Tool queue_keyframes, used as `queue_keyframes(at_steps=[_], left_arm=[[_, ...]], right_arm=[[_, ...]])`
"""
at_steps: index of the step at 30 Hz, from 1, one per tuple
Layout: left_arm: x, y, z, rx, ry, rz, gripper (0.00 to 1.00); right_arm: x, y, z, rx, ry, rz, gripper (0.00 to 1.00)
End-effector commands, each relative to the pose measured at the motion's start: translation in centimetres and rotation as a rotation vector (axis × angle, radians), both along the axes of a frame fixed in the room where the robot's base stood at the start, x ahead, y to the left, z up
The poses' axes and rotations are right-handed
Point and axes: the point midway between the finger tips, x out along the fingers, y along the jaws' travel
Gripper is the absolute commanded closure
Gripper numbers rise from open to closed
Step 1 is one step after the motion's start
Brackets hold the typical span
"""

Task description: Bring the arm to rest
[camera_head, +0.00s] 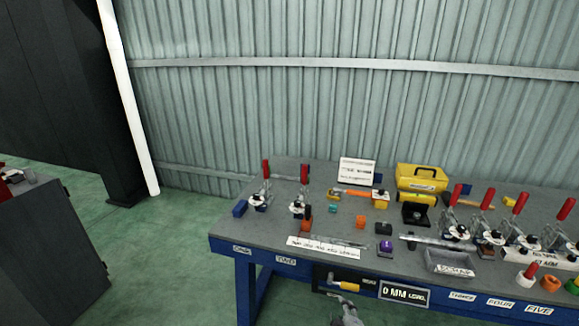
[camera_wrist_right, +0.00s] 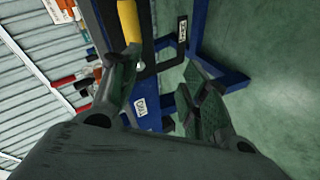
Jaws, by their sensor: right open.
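My right gripper (camera_head: 347,308) shows at the bottom edge of the head view, low in front of the blue-framed workbench (camera_head: 262,258). Only its upper end is in the picture there. In the right wrist view the two dark fingers of my right gripper (camera_wrist_right: 163,85) stand apart with nothing between them. Past the left finger is a yellow-handled tool (camera_wrist_right: 128,22) on the bench front; it also shows in the head view (camera_head: 345,286), just above my gripper. I cannot tell the exact gap between them. My left gripper is in neither view.
The bench top holds red-handled clamps (camera_head: 265,180), a yellow toolbox (camera_head: 422,178), a grey scrap bin (camera_head: 450,262) and small coloured blocks. A dark cabinet (camera_head: 50,245) stands at the left. Green floor (camera_head: 170,260) is clear between cabinet and bench.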

Motion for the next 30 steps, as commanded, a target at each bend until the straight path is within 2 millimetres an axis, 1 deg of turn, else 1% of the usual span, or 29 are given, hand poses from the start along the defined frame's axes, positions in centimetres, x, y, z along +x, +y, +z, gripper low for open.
queue_keyframes(at_steps=[1,5,8,12,14,18,23,27,29,30], left_arm=[[0.0,0.0,0.0,0.000,0.000,0.000,0.60],[0.0,0.0,0.0,0.000,0.000,0.000,0.60],[0.0,0.0,0.0,0.000,0.000,0.000,0.60],[0.0,0.0,0.0,0.000,0.000,0.000,0.60],[0.0,0.0,0.0,0.000,0.000,0.000,0.60],[0.0,0.0,0.0,0.000,0.000,0.000,0.60],[0.0,0.0,0.0,0.000,0.000,0.000,0.60],[0.0,0.0,0.0,0.000,0.000,0.000,0.60],[0.0,0.0,0.0,0.000,0.000,0.000,0.60],[0.0,0.0,0.0,0.000,0.000,0.000,0.60]], right_arm=[[-0.3,0.0,-1.3,0.027,0.018,-0.004,0.55],[-1.4,0.0,-4.8,0.108,0.069,-0.022,0.55],[-2.6,-0.3,-8.2,0.174,0.120,-0.047,0.55],[-4.8,-1.0,-13.2,0.264,0.200,-0.097,0.55],[-5.9,-1.4,-15.3,0.299,0.233,-0.121,0.55],[-8.9,-2.4,-20.1,0.370,0.313,-0.183,0.55],[-12.9,-3.9,-25.1,0.436,0.398,-0.264,0.55],[-17.0,-5.2,-29.2,0.481,0.473,-0.341,0.55],[-18.8,-5.8,-30.8,0.496,0.505,-0.373,0.55],[-20.2,-6.2,-31.8,0.503,0.527,-0.396,0.55]])
